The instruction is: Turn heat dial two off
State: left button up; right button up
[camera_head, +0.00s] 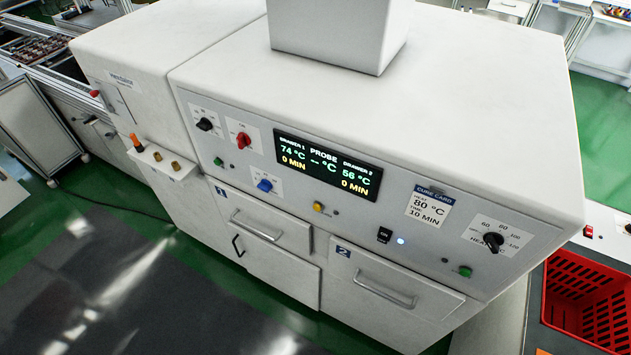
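A black heat dial (493,241) sits at the right end of the white oven's sloped front panel, on the side of drawer 2. Its white plate carries numbers from 60 up to 120 and the word HEAT; its exact setting is too small to read surely. Another black dial (205,124) sits at the panel's left end, with a red knob (243,140) beside it. The display (328,164) reads drawer 1 at 74 °C, drawer 2 at 56 °C, both 0 MIN, and dashes for the probe. Neither of my grippers is in view.
Drawer 1 (265,220) and drawer 2 (392,285) have bar handles below the panel. A blue knob (264,185), a black ON switch (384,235) and a green button (465,271) sit on the panel. A red crate (572,283) stands at lower right. Green floor lies in front.

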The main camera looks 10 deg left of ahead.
aim_at(493, 239)
jog(key=l+z, duration=0.15)
jog(key=z, duration=1.1)
jog(key=k+l+u, duration=0.2)
jog(key=l, duration=0.15)
jog(key=l+u, duration=0.2)
jog(key=l, duration=0.15)
jog(key=k+l+u, duration=0.2)
jog(key=i+l, duration=0.05)
jog(key=l, duration=0.1)
